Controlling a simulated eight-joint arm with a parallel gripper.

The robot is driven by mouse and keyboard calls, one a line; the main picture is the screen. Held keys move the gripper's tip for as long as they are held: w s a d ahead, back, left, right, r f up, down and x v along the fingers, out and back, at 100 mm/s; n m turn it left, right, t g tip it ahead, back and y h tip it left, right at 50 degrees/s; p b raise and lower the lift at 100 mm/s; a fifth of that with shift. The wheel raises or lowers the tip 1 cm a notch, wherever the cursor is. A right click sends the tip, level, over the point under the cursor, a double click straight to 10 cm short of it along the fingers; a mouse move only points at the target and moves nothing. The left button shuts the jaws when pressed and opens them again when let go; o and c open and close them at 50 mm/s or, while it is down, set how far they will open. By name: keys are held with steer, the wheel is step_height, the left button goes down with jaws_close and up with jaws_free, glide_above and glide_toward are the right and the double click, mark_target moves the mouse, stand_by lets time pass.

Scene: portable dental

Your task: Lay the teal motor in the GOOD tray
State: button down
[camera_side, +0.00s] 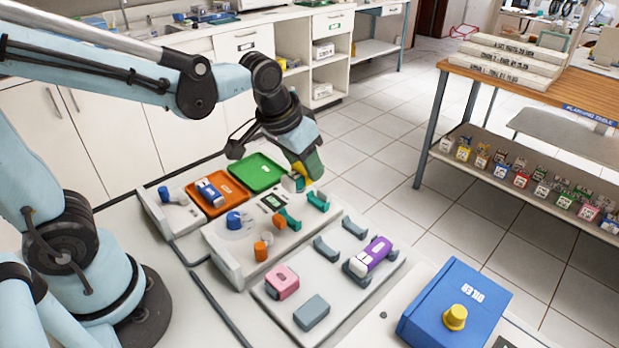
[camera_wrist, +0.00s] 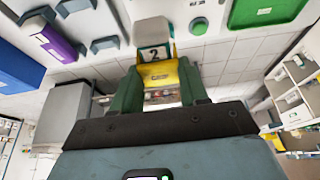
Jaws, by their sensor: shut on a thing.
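My gripper (camera_side: 305,168) is at the far right end of the white station, right of the green tray (camera_side: 257,172). Its dark green fingers (camera_wrist: 160,75) are shut on a yellow-and-white block marked "2" (camera_wrist: 155,53). No clearly teal motor shows; the held block looks yellow and white. Its lower end is at station height in the side view, and I cannot tell whether it touches. The green tray looks empty; it also shows in the wrist view (camera_wrist: 265,14), at the upper right. Its label is too small to read.
An orange tray (camera_side: 228,186) holds a blue-and-white motor (camera_side: 208,192). Teal-green cradles (camera_side: 317,201) stand near my gripper. A purple motor (camera_side: 372,254), a pink motor (camera_side: 282,283) and grey cradles (camera_side: 326,248) are on the front plate. A blue box (camera_side: 455,305) stands front right.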

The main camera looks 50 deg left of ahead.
steer(key=shift+r, duration=0.1)
steer(key=shift+r, duration=0.5)
step_height(320, 180, up, 4)
steer(key=w+a+n+g+y, duration=0.1)
steer(key=w+a+n+y, duration=0.2)
steer(key=a+n, duration=0.65)
steer(key=n+g+y, duration=0.2)
steer(key=n+g, duration=0.1)
steer(key=n, duration=0.6)
glide_above(253, 170)
steer(key=d, duration=0.2)
steer(key=shift+m+h, duration=0.25)
steer(key=shift+h, duration=0.05)
steer(key=shift+f, duration=7.55)
